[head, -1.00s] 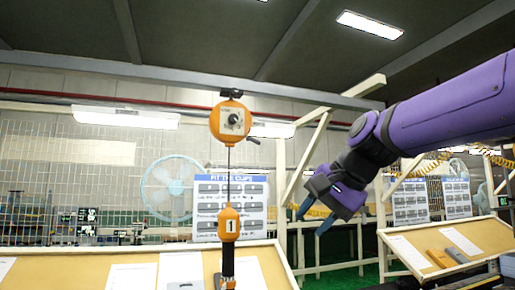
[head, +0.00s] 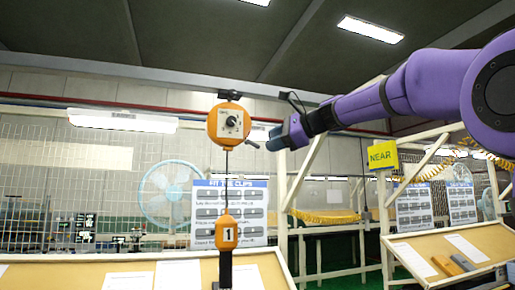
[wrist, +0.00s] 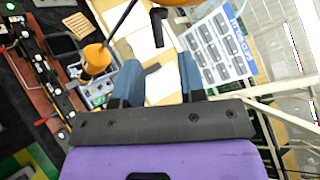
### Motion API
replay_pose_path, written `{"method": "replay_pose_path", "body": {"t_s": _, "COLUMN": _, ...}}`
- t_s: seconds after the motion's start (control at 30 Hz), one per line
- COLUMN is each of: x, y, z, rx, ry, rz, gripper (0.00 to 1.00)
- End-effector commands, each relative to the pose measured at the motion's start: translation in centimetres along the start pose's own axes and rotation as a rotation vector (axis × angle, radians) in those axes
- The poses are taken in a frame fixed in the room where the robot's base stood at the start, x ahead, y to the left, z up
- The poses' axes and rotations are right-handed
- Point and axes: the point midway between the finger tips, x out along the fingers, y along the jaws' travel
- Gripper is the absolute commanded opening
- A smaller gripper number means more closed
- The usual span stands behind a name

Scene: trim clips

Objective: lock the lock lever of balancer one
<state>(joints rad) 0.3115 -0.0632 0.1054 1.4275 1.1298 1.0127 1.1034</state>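Balancer one (head: 229,122) is an orange round housing hanging from an overhead mount, with a dial on its face. Its cable runs down to an orange block marked 1 (head: 227,233), which also shows in the wrist view (wrist: 97,60). The short dark lock lever (head: 252,144) sticks out at the housing's lower right. In the wrist view the lever (wrist: 158,28) lies ahead of the gap between my fingertips. My gripper (head: 273,142) is just right of the lever, apart from it. Its two blue fingers (wrist: 160,80) are open and empty.
A slanted board with papers (head: 130,278) stands below the balancer. A white instruction sign (head: 203,209) and a fan (head: 165,190) are behind. A yellow NEAR sign (head: 382,155) and wooden frame posts stand to the right, below my arm.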

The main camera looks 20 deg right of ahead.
Motion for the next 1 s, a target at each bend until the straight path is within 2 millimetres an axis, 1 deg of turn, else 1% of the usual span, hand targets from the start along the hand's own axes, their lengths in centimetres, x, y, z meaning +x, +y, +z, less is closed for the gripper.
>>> {"method": "replay_pose_path", "body": {"t_s": 0.03, "x": 1.0, "y": 0.0, "z": 0.0, "rx": 0.000, "ry": -0.002, "rz": 0.002, "gripper": 0.38}}
{"method": "replay_pose_path", "body": {"t_s": 0.1, "x": 2.2, "y": 0.0, "z": 0.0, "rx": 0.000, "ry": -0.002, "rz": 0.002, "gripper": 0.38}}
{"method": "replay_pose_path", "body": {"t_s": 0.2, "x": 3.7, "y": 0.1, "z": 0.0, "rx": -0.001, "ry": -0.002, "rz": 0.002, "gripper": 0.38}}
{"method": "replay_pose_path", "body": {"t_s": 0.3, "x": 4.7, "y": 0.0, "z": 0.0, "rx": -0.002, "ry": 0.000, "rz": 0.001, "gripper": 0.38}}
{"method": "replay_pose_path", "body": {"t_s": 0.5, "x": 5.7, "y": 0.0, "z": 0.1, "rx": -0.002, "ry": 0.000, "rz": 0.000, "gripper": 0.38}}
{"method": "replay_pose_path", "body": {"t_s": 0.77, "x": 5.8, "y": 0.0, "z": 0.1, "rx": -0.002, "ry": 0.000, "rz": 0.000, "gripper": 0.38}}
{"method": "replay_pose_path", "body": {"t_s": 0.8, "x": 5.8, "y": 0.0, "z": 0.1, "rx": -0.002, "ry": 0.000, "rz": 0.000, "gripper": 0.28}}
{"method": "replay_pose_path", "body": {"t_s": 0.87, "x": 5.8, "y": 0.0, "z": 0.0, "rx": -0.002, "ry": 0.000, "rz": 0.000, "gripper": 0.15}}
{"method": "replay_pose_path", "body": {"t_s": 0.9, "x": 5.8, "y": 0.0, "z": 0.0, "rx": -0.002, "ry": 0.000, "rz": 0.000, "gripper": 0.05}}
{"method": "replay_pose_path", "body": {"t_s": 0.93, "x": 5.8, "y": 0.0, "z": 0.0, "rx": -0.002, "ry": 0.000, "rz": 0.000, "gripper": 0.00}}
{"method": "replay_pose_path", "body": {"t_s": 1.0, "x": 5.8, "y": 0.0, "z": 0.0, "rx": -0.002, "ry": 0.000, "rz": 0.000, "gripper": 0.00}}
